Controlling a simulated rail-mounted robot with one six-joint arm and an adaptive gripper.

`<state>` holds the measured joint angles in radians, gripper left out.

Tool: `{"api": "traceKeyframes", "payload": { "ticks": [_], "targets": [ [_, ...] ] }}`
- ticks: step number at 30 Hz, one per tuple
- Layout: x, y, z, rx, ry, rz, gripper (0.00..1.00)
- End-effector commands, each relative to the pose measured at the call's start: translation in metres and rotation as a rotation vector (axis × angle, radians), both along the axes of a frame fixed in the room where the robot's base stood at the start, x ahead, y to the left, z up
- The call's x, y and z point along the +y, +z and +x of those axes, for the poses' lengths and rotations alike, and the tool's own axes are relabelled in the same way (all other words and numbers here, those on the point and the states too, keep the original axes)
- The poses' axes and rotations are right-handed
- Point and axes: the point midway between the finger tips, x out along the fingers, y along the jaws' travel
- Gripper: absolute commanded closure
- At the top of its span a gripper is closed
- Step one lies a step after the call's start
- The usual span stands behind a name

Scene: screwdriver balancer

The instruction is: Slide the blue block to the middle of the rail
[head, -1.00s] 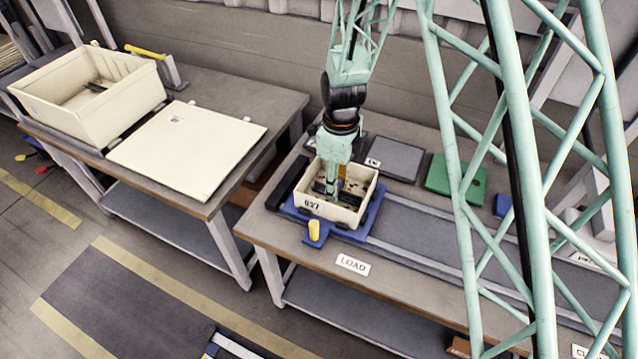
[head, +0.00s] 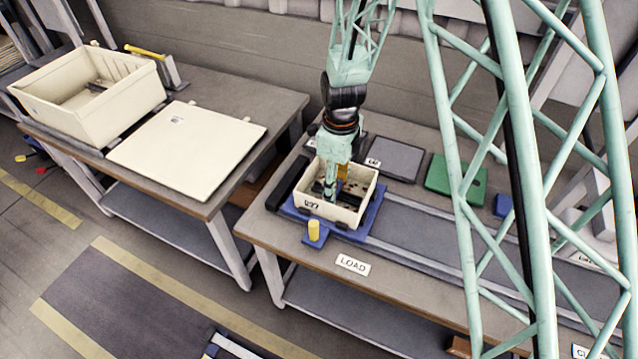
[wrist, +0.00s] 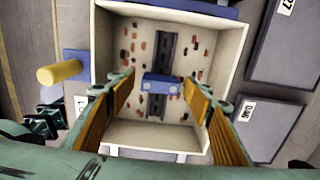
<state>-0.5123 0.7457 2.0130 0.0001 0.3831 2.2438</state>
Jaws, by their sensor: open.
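The blue block (wrist: 160,84) sits on the dark rail (wrist: 163,50) inside a cream box in the wrist view. The rail runs along the box floor, and much of it shows beyond the block. My gripper (wrist: 166,88) is open, with one orange-padded finger on each side of the block and clear space between pads and block. In the head view my gripper (head: 331,190) reaches down into the cream box (head: 372,196), and the block is hidden there. Reddish-brown flecks line the box floor on both sides of the rail.
The box stands on a blue carriage (head: 372,222) with a yellow knob (head: 314,231), at the left end of a conveyor track (head: 440,240). A grey plate (head: 394,159) and a green block (head: 455,178) lie behind. A large cream bin (head: 120,100) stands left.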

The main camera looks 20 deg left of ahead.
Motion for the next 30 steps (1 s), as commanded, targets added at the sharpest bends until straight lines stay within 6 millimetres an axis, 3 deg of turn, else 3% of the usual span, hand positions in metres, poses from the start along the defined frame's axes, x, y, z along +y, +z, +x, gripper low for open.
{"api": "traceKeyframes", "payload": {
  "ticks": [30],
  "targets": [
    [0.001,0.010,0.000,-0.001,0.000,0.001,0.53]
  ]
}}
